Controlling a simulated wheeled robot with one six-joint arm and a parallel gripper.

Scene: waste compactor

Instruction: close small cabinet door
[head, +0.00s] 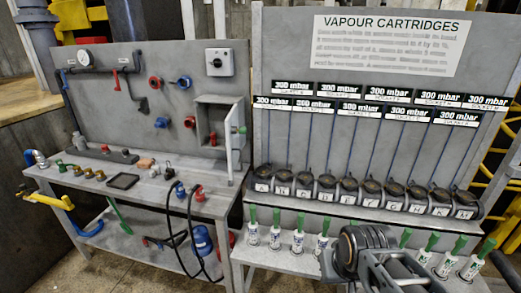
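The small cabinet (212,122) is a grey box on the upright panel of the left workbench, and its dark inside shows. Its door (235,142) stands open on the right side, swung out towards me and seen nearly edge-on. A small green part sits on the door's right side, and a red part shows inside the cabinet. My gripper (372,256) is at the lower right, in front of the right bench, well apart from the door. I cannot make out its fingertips or whether they are open.
The left bench top (150,190) holds small fittings and a dark tray (123,181). Black hoses (185,232) hang over its front edge. The right bench carries a row of round black cartridges (347,189), with green-topped white bottles (298,241) in front. Open space lies before the cabinet.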

